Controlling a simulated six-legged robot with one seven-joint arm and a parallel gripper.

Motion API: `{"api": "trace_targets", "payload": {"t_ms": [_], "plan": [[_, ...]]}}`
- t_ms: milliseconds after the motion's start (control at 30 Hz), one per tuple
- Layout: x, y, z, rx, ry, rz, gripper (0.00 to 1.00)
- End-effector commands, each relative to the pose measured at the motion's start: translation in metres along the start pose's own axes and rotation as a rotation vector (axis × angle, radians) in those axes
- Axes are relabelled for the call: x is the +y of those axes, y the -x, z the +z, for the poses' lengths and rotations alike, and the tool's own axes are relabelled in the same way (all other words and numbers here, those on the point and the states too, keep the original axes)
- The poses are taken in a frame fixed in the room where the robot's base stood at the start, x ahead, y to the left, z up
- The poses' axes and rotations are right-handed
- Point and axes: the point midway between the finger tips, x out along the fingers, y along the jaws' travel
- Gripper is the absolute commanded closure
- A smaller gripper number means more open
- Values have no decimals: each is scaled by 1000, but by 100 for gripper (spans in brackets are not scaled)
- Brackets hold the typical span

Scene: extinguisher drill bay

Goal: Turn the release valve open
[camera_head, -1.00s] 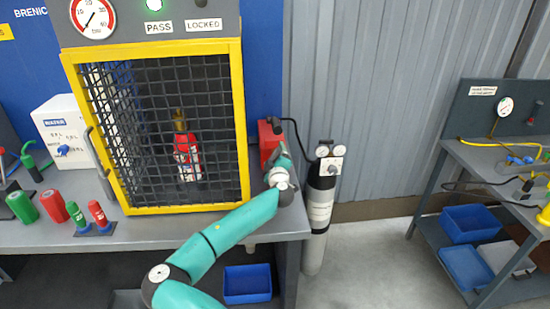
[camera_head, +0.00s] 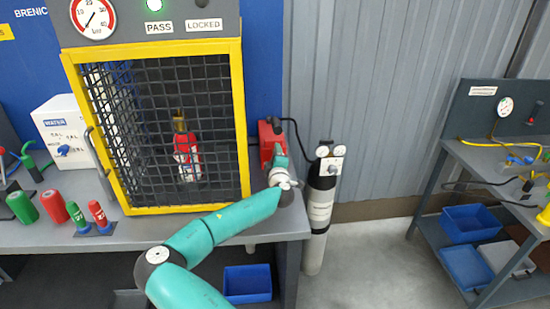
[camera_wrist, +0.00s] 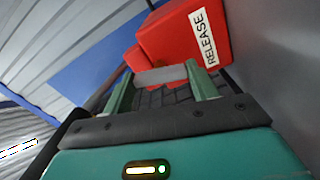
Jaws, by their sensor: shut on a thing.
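The release valve is a red box (camera_head: 266,140) at the right end of the bench, beside the yellow-framed cage. In the wrist view the red box (camera_wrist: 180,38) carries a white RELEASE label (camera_wrist: 204,38). A light grey bar, the valve handle (camera_wrist: 160,75), lies in front of the box between my fingers. My gripper (camera_wrist: 163,84) is shut on this handle, one green finger at each end. In the head view my gripper (camera_head: 279,160) is at the box's right side, and the handle is hidden by my wrist.
The mesh cage (camera_head: 240,110) holds a red extinguisher (camera_head: 186,158), close left of my arm. A green lamp (camera_head: 154,4) glows above PASS. A gas cylinder (camera_head: 319,215) with gauges stands right of the bench. Open floor lies between it and the right-hand bench (camera_head: 455,150).

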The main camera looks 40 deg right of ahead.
Motion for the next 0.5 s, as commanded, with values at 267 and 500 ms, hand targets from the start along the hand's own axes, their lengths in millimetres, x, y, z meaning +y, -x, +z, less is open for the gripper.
{"api": "trace_targets", "payload": {"t_ms": [267,500], "plan": [[1,-1,-1,2,181,1,65],[1,-1,-1,2,269,1,65]]}}
